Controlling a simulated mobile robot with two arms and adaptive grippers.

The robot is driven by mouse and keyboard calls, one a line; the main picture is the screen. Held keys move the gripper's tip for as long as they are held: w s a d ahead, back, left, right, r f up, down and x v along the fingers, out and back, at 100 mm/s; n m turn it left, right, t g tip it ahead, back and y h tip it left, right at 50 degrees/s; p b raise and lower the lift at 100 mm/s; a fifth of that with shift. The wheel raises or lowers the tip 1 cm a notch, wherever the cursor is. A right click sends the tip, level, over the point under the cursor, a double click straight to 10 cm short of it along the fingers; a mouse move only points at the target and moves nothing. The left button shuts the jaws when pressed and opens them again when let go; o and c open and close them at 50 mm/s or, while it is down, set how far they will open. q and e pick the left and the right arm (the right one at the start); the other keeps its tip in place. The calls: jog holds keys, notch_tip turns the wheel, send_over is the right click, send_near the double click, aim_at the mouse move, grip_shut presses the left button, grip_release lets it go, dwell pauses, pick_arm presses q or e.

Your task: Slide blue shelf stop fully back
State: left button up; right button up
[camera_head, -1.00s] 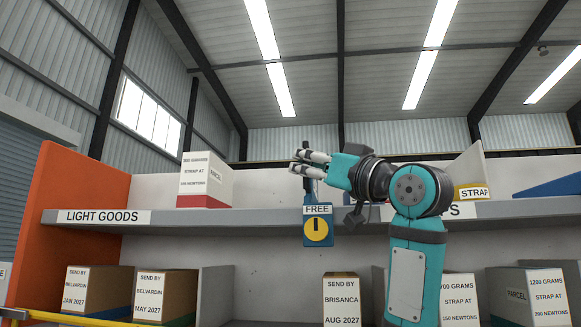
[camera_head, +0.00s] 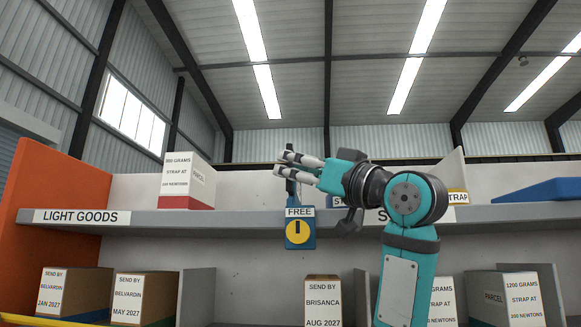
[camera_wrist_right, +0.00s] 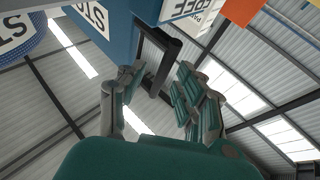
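The blue shelf stop (camera_head: 300,246) hangs on the front edge of the grey shelf, with a yellow dial (camera_head: 299,231) and a FREE label. A dark upright handle (camera_head: 291,188) rises from it. My right gripper (camera_head: 284,164) is at the top of this handle, fingers pointing left. In the right wrist view, the blue stop (camera_wrist_right: 125,28) fills the top, and the dark handle (camera_wrist_right: 157,62) shows between and beyond the spread fingers of my right gripper (camera_wrist_right: 160,95). The fingers look open; contact with the handle cannot be told. My left gripper is not in view.
The grey shelf (camera_head: 180,220) carries a white and red box (camera_head: 187,180) left of the stop and a blue block (camera_head: 540,190) at the far right. An orange end panel (camera_head: 45,190) closes the left side. Several brown cartons stand on the lower level.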

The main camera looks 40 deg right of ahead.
jog(key=v, duration=1)
jog(key=shift+s+d, duration=0.15)
jog(key=shift+s, duration=0.2)
jog(key=shift+f, duration=0.15)
